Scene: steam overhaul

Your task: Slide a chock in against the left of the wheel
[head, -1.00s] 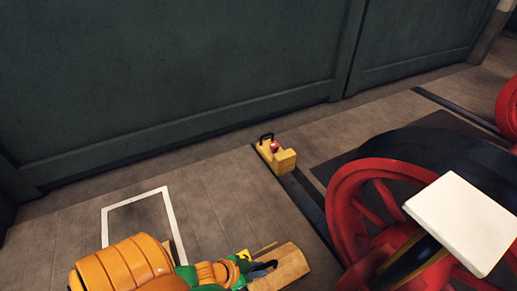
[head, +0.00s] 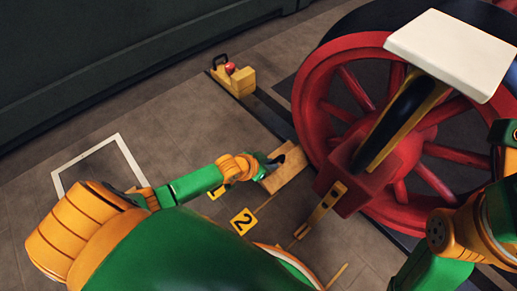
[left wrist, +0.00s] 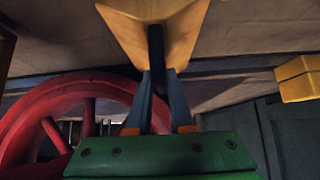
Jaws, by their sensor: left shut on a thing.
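The wooden chock (head: 286,172) is on or just above the floor at the left of the big red spoked wheel (head: 304,116). Its right end is close to the rim; I cannot tell if they touch. My left gripper (head: 274,161) is shut on the chock's dark handle. In the left wrist view, the blue-grey fingers (left wrist: 158,100) close around that dark bar (left wrist: 156,50) below the chock's wooden body (left wrist: 140,18). The wheel (left wrist: 50,105) shows at the left there. Part of my right arm shows at the right; its gripper is out of view.
A yellow block (head: 238,83) with a red knob and black handle sits on the dark rail (head: 270,118) beyond the chock. A white panel (head: 455,50) stands out before the wheel.

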